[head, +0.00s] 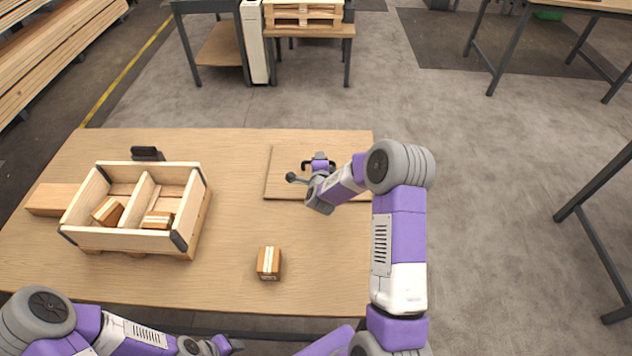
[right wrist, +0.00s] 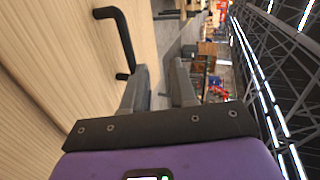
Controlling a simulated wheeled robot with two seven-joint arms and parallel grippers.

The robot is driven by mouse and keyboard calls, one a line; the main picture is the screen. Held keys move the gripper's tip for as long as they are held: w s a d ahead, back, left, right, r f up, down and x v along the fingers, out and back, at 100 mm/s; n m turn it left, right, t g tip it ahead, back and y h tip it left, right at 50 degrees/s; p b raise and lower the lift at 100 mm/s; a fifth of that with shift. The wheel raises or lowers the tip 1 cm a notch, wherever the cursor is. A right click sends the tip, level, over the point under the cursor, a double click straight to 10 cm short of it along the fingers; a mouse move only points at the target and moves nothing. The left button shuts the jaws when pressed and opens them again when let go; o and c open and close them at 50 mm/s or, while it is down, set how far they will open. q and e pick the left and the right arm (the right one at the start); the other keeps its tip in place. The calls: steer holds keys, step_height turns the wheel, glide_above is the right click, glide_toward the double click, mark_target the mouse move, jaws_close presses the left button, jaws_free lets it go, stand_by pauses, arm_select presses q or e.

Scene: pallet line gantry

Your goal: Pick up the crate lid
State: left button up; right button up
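The crate lid (head: 282,160) is a flat square wooden panel at the right end of the table. Its black bar handle (head: 305,164) is partly hidden by my right gripper (head: 318,162). In the right wrist view the lid (right wrist: 60,90) fills the left side, with the handle (right wrist: 121,40) ahead and left of the fingers. My right gripper (right wrist: 160,88) is open with nothing between its fingers. The open crate (head: 120,237) stands on the left of the table. My left gripper (head: 222,345) is low at the front edge; its fingers are unclear.
The crate's two compartments hold wooden blocks (head: 108,211) (head: 157,220). Another striped block (head: 268,263) lies on the table (head: 325,260) at front centre. A wooden plank (head: 50,199) and a black item (head: 147,154) lie near the crate. The table between crate and lid is clear.

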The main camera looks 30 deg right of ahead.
step_height(320, 180, down, 6)
steer(key=b, duration=0.4)
steer(key=shift+r, duration=0.15)
steer(key=shift+b+x, duration=1.2)
steer(key=shift+x, duration=2.5)
arm_select(q)
step_height(320, 180, down, 8)
arm_select(e)
steer(key=shift+w+a+r, duration=0.1)
steer(key=shift+w+r, duration=0.05)
steer(key=shift+r, duration=0.05)
steer(key=shift+c, duration=0.4)
jaws_close()
